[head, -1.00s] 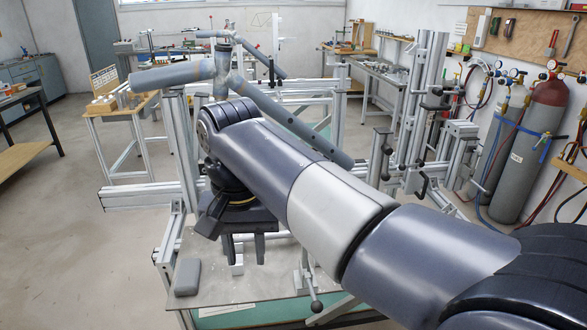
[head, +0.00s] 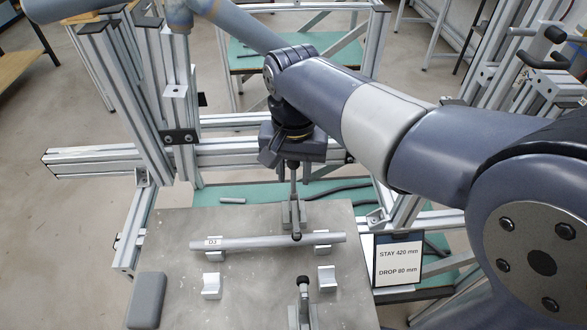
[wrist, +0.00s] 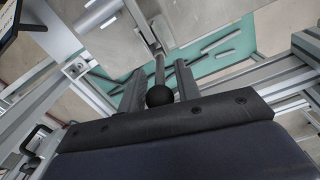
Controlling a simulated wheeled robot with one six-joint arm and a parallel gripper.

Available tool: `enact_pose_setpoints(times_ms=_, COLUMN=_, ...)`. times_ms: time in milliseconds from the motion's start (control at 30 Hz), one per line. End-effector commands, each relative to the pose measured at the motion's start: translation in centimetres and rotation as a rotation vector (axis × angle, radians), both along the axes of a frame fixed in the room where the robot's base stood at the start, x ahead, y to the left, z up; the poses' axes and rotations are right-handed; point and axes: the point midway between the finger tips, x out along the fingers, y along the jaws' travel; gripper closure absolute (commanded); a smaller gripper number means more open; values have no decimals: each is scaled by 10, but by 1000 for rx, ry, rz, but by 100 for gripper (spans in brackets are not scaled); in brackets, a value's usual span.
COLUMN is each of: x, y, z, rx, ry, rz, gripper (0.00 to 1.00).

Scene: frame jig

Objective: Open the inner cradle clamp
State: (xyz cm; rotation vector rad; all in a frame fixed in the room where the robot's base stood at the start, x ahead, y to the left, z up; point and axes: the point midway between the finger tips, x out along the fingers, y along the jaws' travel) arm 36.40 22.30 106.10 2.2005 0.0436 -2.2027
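The inner cradle clamp (head: 291,212) stands at the back edge of the grey plate, behind a grey tube (head: 225,243) lying on two cradle blocks. Its dark tip (head: 296,237) is at the tube; contact is unclear. Its handle (head: 293,178) stands upright, its top hidden under my gripper (head: 292,160) in the head view. In the wrist view, the handle's black ball knob (wrist: 160,96) sits between the fingers of my gripper (wrist: 159,90), close to the palm. The fingers are apart, with a gap visible around the handle.
A grey block (head: 147,300) lies at the left. A sign (head: 398,262) stands at the right. Metal posts (head: 130,90) rise at the back left.

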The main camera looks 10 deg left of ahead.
Motion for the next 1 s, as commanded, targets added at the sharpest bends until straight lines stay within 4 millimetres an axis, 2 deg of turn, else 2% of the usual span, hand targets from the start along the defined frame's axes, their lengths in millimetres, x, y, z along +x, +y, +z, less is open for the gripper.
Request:
enact_pose_setpoints(times_ms=200, x=0, y=0, z=0, rx=0, ry=0, rz=0, gripper=69)
enact_pose_setpoints(times_ms=600, x=0, y=0, z=0, rx=0, ry=0, rz=0, gripper=100)
enact_pose_setpoints(times_ms=1000, x=2, y=1, z=3, rx=-7, ry=23, rz=-1, gripper=100)
